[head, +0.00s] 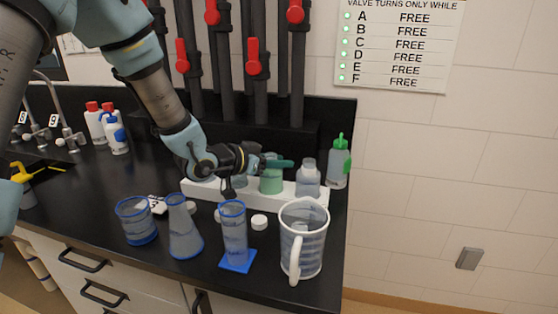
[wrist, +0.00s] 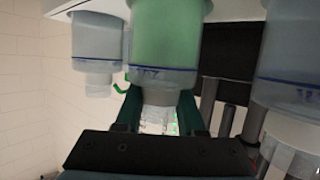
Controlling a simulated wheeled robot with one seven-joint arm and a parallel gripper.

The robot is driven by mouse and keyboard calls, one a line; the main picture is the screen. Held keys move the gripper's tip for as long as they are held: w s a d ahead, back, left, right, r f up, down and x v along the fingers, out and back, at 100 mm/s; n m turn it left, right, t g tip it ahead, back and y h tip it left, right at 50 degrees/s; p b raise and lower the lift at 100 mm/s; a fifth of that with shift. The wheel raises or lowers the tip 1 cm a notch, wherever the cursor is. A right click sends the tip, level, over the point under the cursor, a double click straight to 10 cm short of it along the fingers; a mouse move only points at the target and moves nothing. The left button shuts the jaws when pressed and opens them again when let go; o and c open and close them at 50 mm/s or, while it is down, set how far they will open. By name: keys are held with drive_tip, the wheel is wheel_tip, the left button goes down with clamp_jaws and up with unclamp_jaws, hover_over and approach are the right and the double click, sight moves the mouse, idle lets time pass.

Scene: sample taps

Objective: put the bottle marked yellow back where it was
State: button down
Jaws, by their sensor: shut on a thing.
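My gripper (head: 281,163) is shut on the neck of a bottle with a green body (head: 270,182). In the wrist view this green bottle (wrist: 168,38) fills the middle, its neck between my two fingers (wrist: 160,112). It appears upright in or just over the white rack (head: 203,192); I cannot tell whether its base touches. A clear bottle (head: 308,176) stands in the rack to its right. Another bottle (head: 239,180) is on its left, partly hidden by my gripper. No yellow mark shows on any of these bottles.
In front of the rack stand a beaker (head: 136,222), a flask (head: 184,232), a measuring cylinder (head: 234,232) and a jug (head: 303,243). White caps (head: 259,222) lie between. A green-topped wash bottle (head: 338,165) stands behind right. Red-handled valves (head: 257,58) rise behind.

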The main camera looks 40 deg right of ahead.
drive_tip(key=c, duration=0.5)
unclamp_jaws()
drive_tip(key=shift+f, duration=0.1)
drive_tip(key=shift+a, duration=0.15)
drive_tip(key=b+v, duration=0.2)
drive_tip(key=v, duration=0.5)
drive_tip(key=shift+a+r, duration=0.1)
drive_tip(key=shift+r, duration=0.1)
